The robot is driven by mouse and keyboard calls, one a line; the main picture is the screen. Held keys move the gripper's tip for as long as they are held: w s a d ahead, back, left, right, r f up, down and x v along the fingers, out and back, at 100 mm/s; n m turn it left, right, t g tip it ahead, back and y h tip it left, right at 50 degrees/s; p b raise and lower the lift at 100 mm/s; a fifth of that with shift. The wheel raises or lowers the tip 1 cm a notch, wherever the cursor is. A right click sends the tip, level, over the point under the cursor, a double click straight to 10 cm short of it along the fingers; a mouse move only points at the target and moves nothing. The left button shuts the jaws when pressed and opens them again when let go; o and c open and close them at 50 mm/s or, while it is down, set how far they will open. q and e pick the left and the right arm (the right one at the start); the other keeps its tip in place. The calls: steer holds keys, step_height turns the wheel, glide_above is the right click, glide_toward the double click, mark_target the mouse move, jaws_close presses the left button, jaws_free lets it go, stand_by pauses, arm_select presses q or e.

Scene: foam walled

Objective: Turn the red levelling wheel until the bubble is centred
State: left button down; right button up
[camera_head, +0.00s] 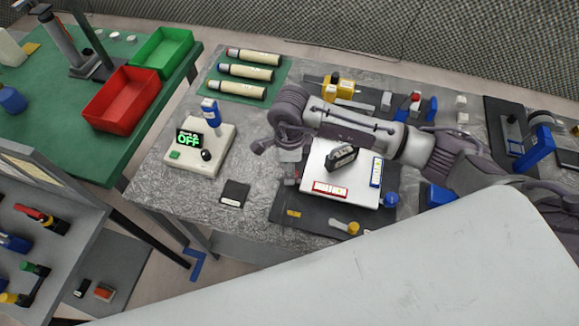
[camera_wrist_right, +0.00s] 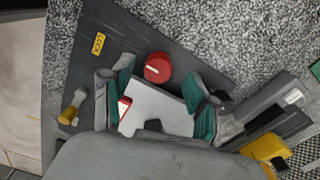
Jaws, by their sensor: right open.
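The red levelling wheel (camera_wrist_right: 157,68) has a white line on its top and shows in the right wrist view beside the white plate (camera_wrist_right: 155,112). My right gripper (camera_wrist_right: 157,78) is open, its teal-padded fingers on either side of the wheel; contact cannot be told. In the head view my right gripper (camera_head: 290,168) is over the left edge of the white plate (camera_head: 318,160) and largely hides the wheel. A red-framed vial (camera_head: 330,188) lies on the plate's front edge; its bubble is too small to place. A blue-framed vial (camera_head: 376,172) lies at the right. My left gripper is not in view.
A blue wheel (camera_head: 391,200) stands at the plate's right front corner. A dark block (camera_head: 342,158) sits on the plate. A box with a green "OFF" display (camera_head: 190,138) and a black square (camera_head: 234,193) stand to the left. A yellow part (camera_wrist_right: 265,145) is near the right finger.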

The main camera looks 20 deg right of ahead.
step_height(320, 180, down, 2)
steer(key=shift+f, duration=0.1)
steer(key=shift+s+f, duration=0.1)
steer(key=shift+f, duration=0.3)
steer(key=shift+c, duration=0.2)
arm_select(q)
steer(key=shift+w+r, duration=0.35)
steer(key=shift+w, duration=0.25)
arm_select(e)
jaws_close()
